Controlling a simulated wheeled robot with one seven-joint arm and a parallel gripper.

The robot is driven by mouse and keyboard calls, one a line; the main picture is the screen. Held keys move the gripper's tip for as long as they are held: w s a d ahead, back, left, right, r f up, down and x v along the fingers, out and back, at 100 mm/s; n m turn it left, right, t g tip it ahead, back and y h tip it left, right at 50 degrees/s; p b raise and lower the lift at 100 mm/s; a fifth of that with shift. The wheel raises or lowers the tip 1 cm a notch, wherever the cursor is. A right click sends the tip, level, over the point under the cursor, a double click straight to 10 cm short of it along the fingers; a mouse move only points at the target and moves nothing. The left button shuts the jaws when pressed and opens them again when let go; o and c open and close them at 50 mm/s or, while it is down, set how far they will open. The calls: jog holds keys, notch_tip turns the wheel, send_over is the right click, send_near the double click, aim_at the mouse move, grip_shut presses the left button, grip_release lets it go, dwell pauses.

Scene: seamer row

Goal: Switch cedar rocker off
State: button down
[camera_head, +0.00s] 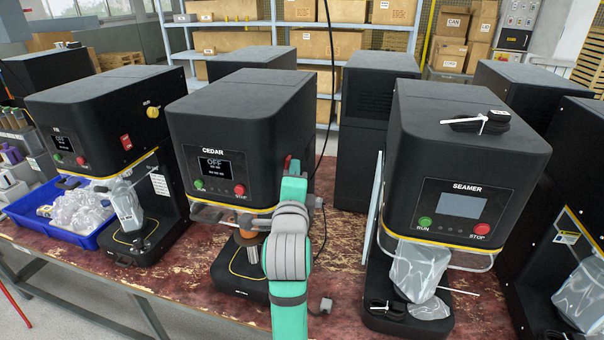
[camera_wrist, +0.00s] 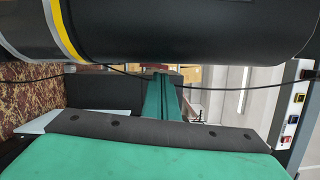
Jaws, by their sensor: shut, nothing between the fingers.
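The black machine labelled CEDAR (camera_head: 240,120) stands left of centre in the head view. Its small screen (camera_head: 212,166) reads OFF, above a green RUN button (camera_head: 199,184) and a red STOP button (camera_head: 239,189). A sliver of red, seemingly the cedar rocker (camera_head: 288,162), shows on its right side; my arm hides most of it, so its position cannot be told. My teal arm reaches up along that side. In the wrist view my gripper (camera_wrist: 163,82) is shut and empty, just under a dark, yellow-striped machine body (camera_wrist: 180,30). Contact with the rocker cannot be told.
The SEAMER machine (camera_head: 465,150) stands right. A dark cable (camera_head: 331,80) hangs behind my arm. The worn red bench (camera_head: 345,240) has a gap between CEDAR and SEAMER.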

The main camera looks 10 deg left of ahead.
jog(key=shift+a, duration=0.15)
jog(key=s+d, duration=0.6)
jog(key=s, duration=0.4)
jog(key=shift+r, duration=0.35)
dwell(0.5)
